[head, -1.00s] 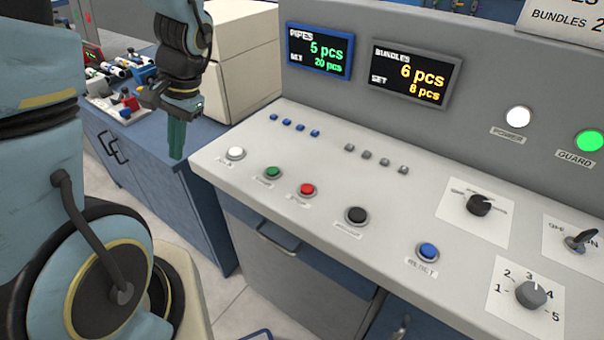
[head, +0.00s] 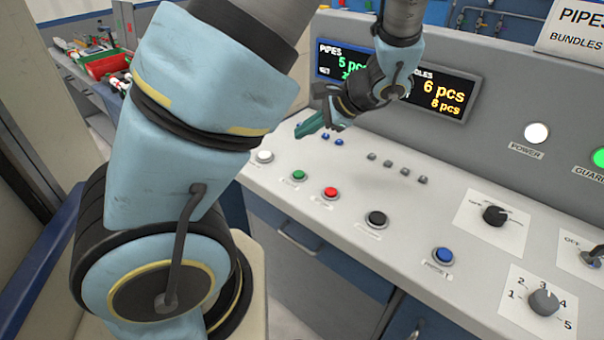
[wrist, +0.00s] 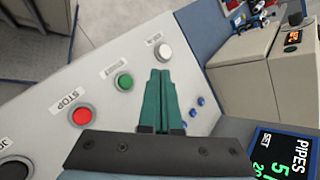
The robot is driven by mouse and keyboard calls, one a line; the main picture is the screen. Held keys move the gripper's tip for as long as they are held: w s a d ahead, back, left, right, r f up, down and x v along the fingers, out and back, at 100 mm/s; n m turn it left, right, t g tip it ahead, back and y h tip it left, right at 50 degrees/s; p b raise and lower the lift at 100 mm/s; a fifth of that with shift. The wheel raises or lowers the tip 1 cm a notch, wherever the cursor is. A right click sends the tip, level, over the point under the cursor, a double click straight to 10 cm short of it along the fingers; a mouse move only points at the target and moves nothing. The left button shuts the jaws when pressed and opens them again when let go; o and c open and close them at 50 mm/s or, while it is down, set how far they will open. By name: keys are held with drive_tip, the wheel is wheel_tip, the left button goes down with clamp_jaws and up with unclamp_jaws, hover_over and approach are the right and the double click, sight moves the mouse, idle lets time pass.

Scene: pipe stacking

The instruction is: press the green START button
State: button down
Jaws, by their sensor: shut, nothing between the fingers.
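The green START button (head: 299,176) sits on the sloping grey panel, between the white button (head: 264,157) and the red STOP button (head: 330,194). In the wrist view the green button (wrist: 124,81) lies just left of my fingers, with its label too small to read. My gripper (head: 305,128) is shut and empty, its green fingers together above the back left part of the panel, near the small blue buttons. In the wrist view my gripper (wrist: 160,75) points toward the white button (wrist: 163,51). It appears apart from the green button.
A black button (head: 376,219), a blue RESET button (head: 443,256) and several small grey buttons (head: 388,164) share the panel. Rotary knobs (head: 495,215) are at the right. The upright display wall (head: 490,120) stands behind my gripper. A cluttered bench is at the far left.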

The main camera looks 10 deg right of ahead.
sight(304, 174)
drive_tip(key=shift+f, duration=0.15)
wheel_tip(304, 174, down, 8)
drive_tip(key=b, duration=0.7)
drive_tip(key=shift+f, duration=0.25)
drive_tip(key=shift+a+f, duration=0.1)
drive_tip(key=shift+f, duration=0.05)
idle(1.5)
drive_tip(key=shift+f+b, duration=0.25)
drive_tip(key=shift+b, duration=0.1)
drive_tip(key=shift+f+b, duration=0.3)
drive_tip(key=shift+f, duration=0.1)
idle(0.5)
drive_tip(key=shift+r, duration=0.1)
drive_tip(key=shift+r+p, duration=0.7)
drive_tip(key=shift+p, duration=0.05)
